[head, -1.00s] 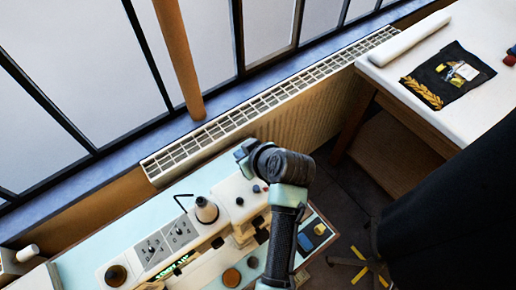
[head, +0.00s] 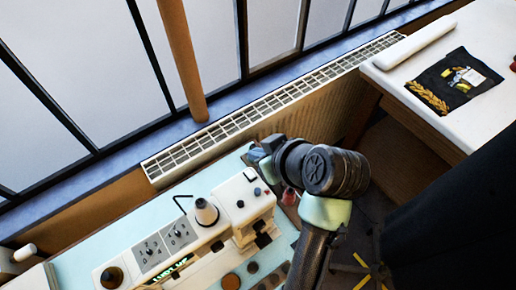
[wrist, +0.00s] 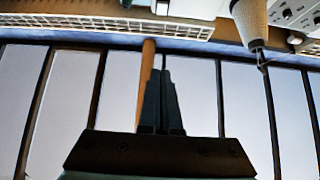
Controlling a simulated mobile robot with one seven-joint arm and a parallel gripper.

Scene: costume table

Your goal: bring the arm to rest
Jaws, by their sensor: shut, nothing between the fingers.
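My gripper (wrist: 161,100) shows in the wrist view with its two dark fingers together and nothing between them. Behind the fingers are the window and an orange-brown post, and the view is upside down. In the head view my arm rises from the lower middle, over the right end of the sewing machine (head: 160,250). The fingers are not clear in the head view. The cone-shaped spool (wrist: 250,20) of the machine shows at the top right of the wrist view, apart from the fingers.
The machine stands on a pale blue table (head: 85,248). A radiator (head: 270,105) runs below the window. At the right, a white table (head: 425,85) holds a white roll (head: 415,45) and a dark cloth piece (head: 455,82) with gold trim. A dark hanging shape fills the lower right.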

